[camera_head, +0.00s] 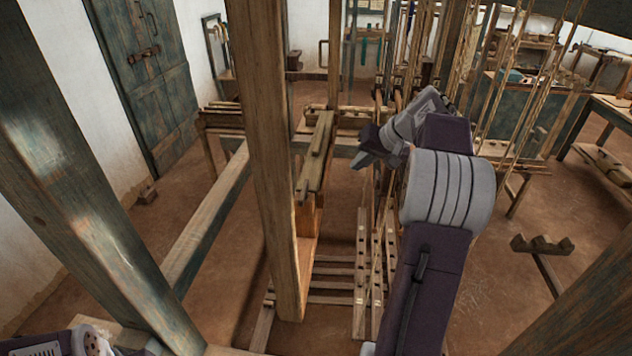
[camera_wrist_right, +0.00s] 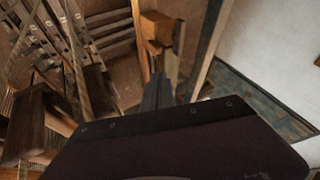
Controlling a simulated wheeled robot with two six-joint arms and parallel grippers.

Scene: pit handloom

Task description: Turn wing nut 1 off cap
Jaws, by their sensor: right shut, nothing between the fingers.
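I cannot make out a wing nut or its cap in either view; they are too small or hidden. My right gripper (camera_head: 362,158) is in the middle of the head view, pointing left, with its fingers together and empty. In the right wrist view its dark fingers (camera_wrist_right: 158,88) are closed in front of the wooden loom parts. A wooden beam (camera_head: 318,150) of the loom lies just left of the gripper in the head view; they appear apart, but the depth gap is unclear. Part of my left arm shows at the bottom left corner; its gripper is out of sight.
A thick upright post (camera_head: 268,150) stands left of the right gripper. A slanted blue-green post (camera_head: 90,200) fills the left. Loom cords (camera_head: 512,75) hang at the upper right. Wooden treadles (camera_head: 362,275) lie below. Bare floor (camera_head: 470,300) shows at the lower right.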

